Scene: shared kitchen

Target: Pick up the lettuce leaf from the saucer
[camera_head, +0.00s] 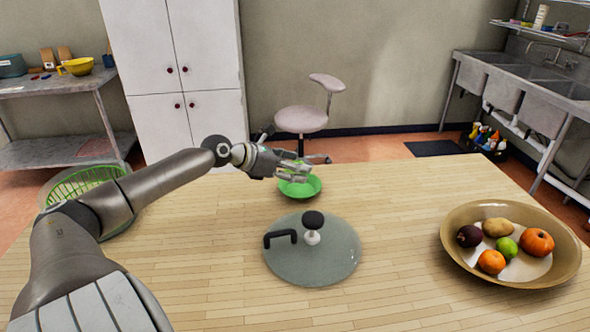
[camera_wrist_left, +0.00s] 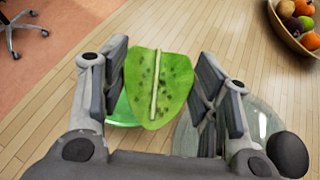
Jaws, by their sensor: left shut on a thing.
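The lettuce leaf (camera_wrist_left: 172,72) is green with a pale central rib and dark specks. In the left wrist view it stands between the two finger pads of my left gripper (camera_wrist_left: 160,90), which is shut on it. In the head view my left gripper (camera_head: 290,171) is at the far part of the table, over the green saucer (camera_head: 302,190). The saucer also shows behind the leaf in the left wrist view (camera_wrist_left: 119,109), partly hidden by the leaf and a finger. The leaf is hard to make out in the head view. My right gripper is not in view.
A round glass lid (camera_head: 325,262) with dark knobs lies on the wooden table (camera_head: 400,190) in front of the saucer. A tan bowl (camera_head: 458,265) of fruit and vegetables stands at the right. A green basket (camera_head: 80,183) is at the left, partly behind my arm.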

